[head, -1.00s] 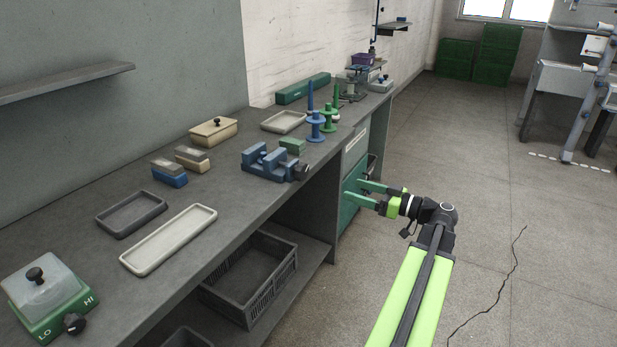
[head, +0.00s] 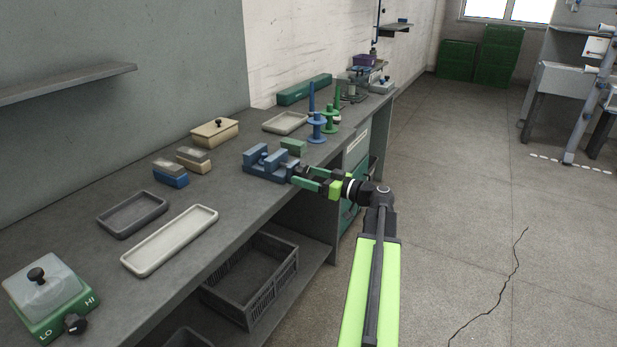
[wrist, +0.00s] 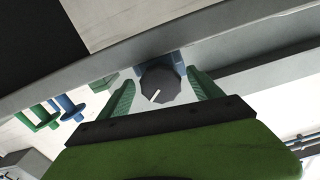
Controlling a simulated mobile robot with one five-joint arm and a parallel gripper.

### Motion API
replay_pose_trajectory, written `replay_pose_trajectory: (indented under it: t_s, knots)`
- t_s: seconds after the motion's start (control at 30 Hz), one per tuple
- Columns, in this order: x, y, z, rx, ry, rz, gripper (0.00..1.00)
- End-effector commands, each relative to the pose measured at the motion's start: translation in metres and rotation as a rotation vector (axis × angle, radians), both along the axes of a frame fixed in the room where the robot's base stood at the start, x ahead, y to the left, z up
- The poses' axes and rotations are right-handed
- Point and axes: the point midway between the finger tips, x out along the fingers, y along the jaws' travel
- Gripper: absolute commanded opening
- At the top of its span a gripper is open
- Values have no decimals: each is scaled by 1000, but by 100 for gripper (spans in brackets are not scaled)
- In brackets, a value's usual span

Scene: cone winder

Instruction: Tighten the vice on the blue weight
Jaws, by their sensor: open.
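The blue vice (head: 268,166) sits near the front edge of the workbench, with its jaws upright. Its dark handle knob (wrist: 159,86) has a white mark and faces the aisle. My gripper (wrist: 160,80) is open, with one green finger on each side of the knob in the wrist view. I see a gap between each finger and the knob. In the head view my gripper (head: 299,175) is at the knob end of the vice and partly covers the knob. I cannot make out a separate blue weight between the jaws.
On the workbench (head: 90,265) are a green block (head: 293,146) behind the vice, blue and green spools (head: 317,128), a pale tray (head: 170,240) and a dark tray (head: 132,214). A dark crate (head: 250,278) is on the shelf below. The floor to the right is clear.

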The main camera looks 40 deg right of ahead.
Motion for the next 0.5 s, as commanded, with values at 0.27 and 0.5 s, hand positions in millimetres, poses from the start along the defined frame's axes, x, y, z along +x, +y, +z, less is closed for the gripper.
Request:
replay_pose_trajectory:
  t_s: [0.27,0.5]
  knots:
    - [-1,0,0,0,0,-1,63]
    - [-1,-1,0,0,0,-1,31]
